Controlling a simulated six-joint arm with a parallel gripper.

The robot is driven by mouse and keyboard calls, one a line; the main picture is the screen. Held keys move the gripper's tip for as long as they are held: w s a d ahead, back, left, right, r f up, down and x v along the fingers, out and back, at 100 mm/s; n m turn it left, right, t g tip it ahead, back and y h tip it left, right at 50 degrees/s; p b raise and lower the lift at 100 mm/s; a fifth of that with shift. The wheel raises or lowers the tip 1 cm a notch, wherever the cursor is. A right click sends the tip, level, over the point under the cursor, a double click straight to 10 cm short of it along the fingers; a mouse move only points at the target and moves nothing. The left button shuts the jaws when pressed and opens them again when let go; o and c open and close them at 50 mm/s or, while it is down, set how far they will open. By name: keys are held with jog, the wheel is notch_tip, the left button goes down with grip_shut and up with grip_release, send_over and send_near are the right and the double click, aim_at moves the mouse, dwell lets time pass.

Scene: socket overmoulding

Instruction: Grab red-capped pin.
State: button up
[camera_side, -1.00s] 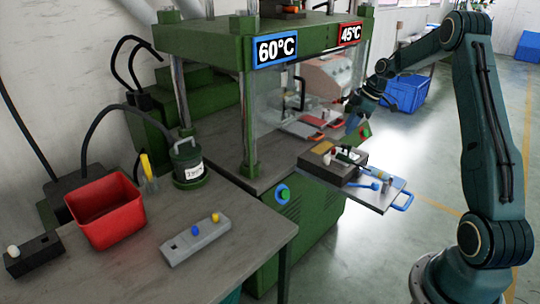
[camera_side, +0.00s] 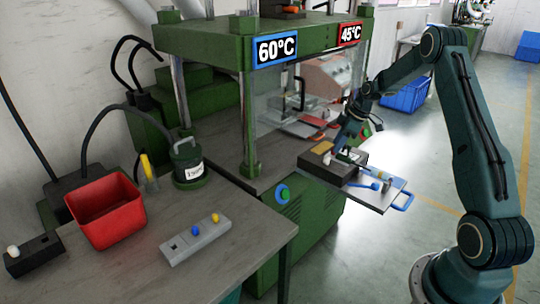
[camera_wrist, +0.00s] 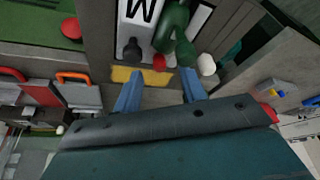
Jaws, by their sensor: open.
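The red-capped pin shows in the wrist view as a small red cap (camera_wrist: 159,62) at the near edge of the mould block (camera_wrist: 100,40). It sits between a dark-capped pin (camera_wrist: 132,50) and a white-capped pin (camera_wrist: 206,65). My gripper (camera_wrist: 161,74) is open, with its two blue fingers pointing at the mould and the red cap seen in line with the gap between them. In the side view my gripper (camera_side: 338,146) is over the mould block (camera_side: 330,172) on the pulled-out tray (camera_side: 377,202); the red cap cannot be made out there.
A yellow plate (camera_wrist: 127,75) lies close to the left finger. A green part (camera_wrist: 174,35) lies on the mould beside the red cap. The press frame (camera_side: 250,120) rises left of my gripper.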

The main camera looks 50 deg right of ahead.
jog(key=shift+x, duration=0.95)
jog(key=shift+c, duration=0.4)
grip_shut()
